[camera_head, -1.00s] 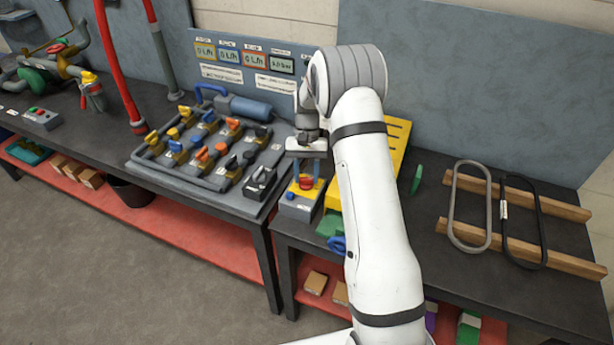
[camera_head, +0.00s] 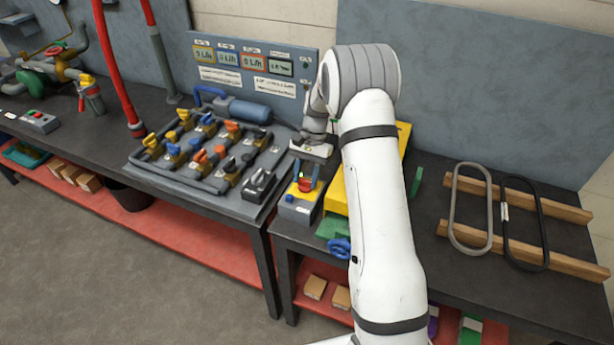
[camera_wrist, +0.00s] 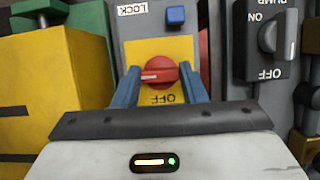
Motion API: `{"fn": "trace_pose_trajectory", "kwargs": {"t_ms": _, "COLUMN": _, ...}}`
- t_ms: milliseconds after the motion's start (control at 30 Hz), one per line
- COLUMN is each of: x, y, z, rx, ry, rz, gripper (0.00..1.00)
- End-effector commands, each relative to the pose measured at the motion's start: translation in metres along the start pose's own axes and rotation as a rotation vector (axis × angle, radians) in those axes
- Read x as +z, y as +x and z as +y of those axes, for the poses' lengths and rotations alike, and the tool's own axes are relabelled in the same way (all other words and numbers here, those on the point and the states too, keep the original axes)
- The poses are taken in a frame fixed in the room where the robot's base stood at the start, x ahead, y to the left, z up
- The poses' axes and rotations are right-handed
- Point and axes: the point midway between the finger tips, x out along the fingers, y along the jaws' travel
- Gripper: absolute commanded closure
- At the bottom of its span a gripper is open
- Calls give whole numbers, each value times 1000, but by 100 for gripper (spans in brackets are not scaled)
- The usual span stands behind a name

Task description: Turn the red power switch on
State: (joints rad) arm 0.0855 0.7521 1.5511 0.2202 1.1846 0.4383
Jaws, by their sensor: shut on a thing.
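The red power switch (camera_wrist: 152,75) is a round knob on a yellow plate (camera_wrist: 143,50) of a grey box (camera_wrist: 134,27). Its white pointer mark lies sideways, toward the left in the wrist view. An upside-down OFF label sits below the knob there; no ON label shows on this plate. My gripper (camera_wrist: 160,72) has its two blue fingers on either side of the knob, shut on it. In the head view, the red switch (camera_head: 306,184) sits between the fingers, which lean over the box at the front of the right table.
A blue button (camera_wrist: 176,17) and LOCK label lie beyond the knob. A dark pump switch (camera_wrist: 272,38) with ON and OFF stands close on the right. A yellow block (camera_wrist: 58,75) stands close on the left. A valve board (camera_head: 215,150) is beside the box.

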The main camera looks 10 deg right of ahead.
Motion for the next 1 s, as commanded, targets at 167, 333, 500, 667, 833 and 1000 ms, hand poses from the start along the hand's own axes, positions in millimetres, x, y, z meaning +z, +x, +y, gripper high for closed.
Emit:
{"fn": "trace_pose_trajectory", "kwargs": {"t_ms": 167, "x": 0, "y": 0, "z": 1, "rx": 0, "ry": 3, "rz": -1, "gripper": 85}}
{"fn": "trace_pose_trajectory", "kwargs": {"t_ms": 333, "x": 0, "y": 0, "z": 1, "rx": 0, "ry": 2, "rz": -1, "gripper": 50}}
{"fn": "trace_pose_trajectory", "kwargs": {"t_ms": 500, "x": 0, "y": 0, "z": 1, "rx": 0, "ry": 1, "rz": 0, "gripper": 40}}
{"fn": "trace_pose_trajectory", "kwargs": {"t_ms": 667, "x": 0, "y": 0, "z": 1, "rx": 0, "ry": 1, "rz": 0, "gripper": 40}}
{"fn": "trace_pose_trajectory", "kwargs": {"t_ms": 833, "x": -1, "y": -14, "z": 0, "rx": -2, "ry": 1, "rz": 2, "gripper": 40}}
{"fn": "trace_pose_trajectory", "kwargs": {"t_ms": 1000, "x": -1, "y": -43, "z": 1, "rx": -3, "ry": 1, "rz": 3, "gripper": 40}}
